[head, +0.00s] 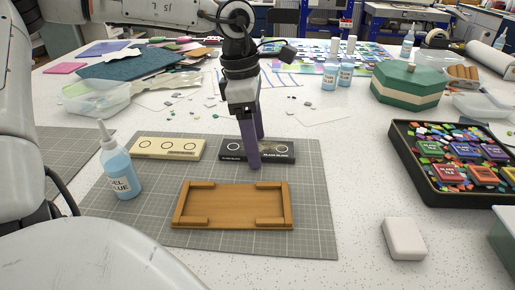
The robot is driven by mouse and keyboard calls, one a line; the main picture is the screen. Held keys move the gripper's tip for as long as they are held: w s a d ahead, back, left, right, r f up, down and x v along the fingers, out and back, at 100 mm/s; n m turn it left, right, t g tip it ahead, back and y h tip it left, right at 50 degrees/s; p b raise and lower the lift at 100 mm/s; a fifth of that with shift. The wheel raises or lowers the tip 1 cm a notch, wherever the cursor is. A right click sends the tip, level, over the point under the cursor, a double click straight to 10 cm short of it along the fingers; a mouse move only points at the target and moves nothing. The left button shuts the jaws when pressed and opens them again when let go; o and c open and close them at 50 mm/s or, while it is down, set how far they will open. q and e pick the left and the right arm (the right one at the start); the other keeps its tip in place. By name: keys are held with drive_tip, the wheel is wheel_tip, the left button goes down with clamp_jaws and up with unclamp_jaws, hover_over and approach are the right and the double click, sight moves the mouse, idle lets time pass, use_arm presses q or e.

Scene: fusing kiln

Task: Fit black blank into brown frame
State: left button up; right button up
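The black blank (232,151) lies on the grey cutting mat, behind the brown frame. It is a flat dark bar with a ring mark near each end and small pale print. The brown frame (233,206) lies empty on the mat, a wooden tray with raised corner pieces. My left gripper (254,160) points down at the middle of the black blank, its purple fingers hiding part of it. One finger is in front of the blank and the other behind it; whether they touch it is unclear. My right gripper is not in view.
A cream blank (166,149) lies left of the black one on the mat (310,215). A glue bottle (119,165) stands at the mat's left. A white block (404,238) and a dark tray of coloured pieces (414,170) are at right.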

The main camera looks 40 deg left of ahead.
use_arm(q)
drive_tip(key=c, duration=1.4)
